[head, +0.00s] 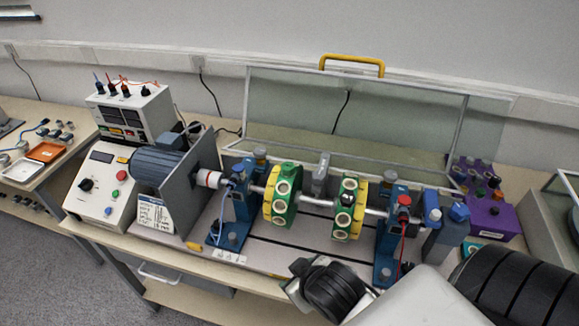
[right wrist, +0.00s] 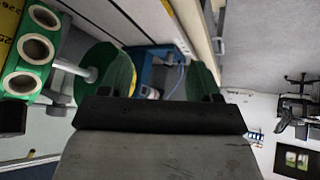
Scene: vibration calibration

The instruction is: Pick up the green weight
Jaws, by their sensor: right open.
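Two green discs with yellow rims and metal-ringed holes, the left disc (head: 283,194) and the right disc (head: 348,208), sit on a horizontal shaft (head: 317,202) in the head view. No separate green weight can be made out for certain. In the right wrist view a green holder with ringed holes (right wrist: 27,52) is close at the left, with a green disc (right wrist: 98,66) beyond it. My right gripper (right wrist: 155,78) is open, near the discs, with nothing seen between its fingers. In the head view its fingers are hidden; my right wrist covers the lower right. My left gripper is not in view.
Blue bearing stands (head: 389,238) flank the discs. A motor (head: 160,163) and control box (head: 103,185) stand at the left. A clear guard with a yellow handle (head: 352,66) is raised behind. A purple block (head: 490,214) with small pieces stands at the right.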

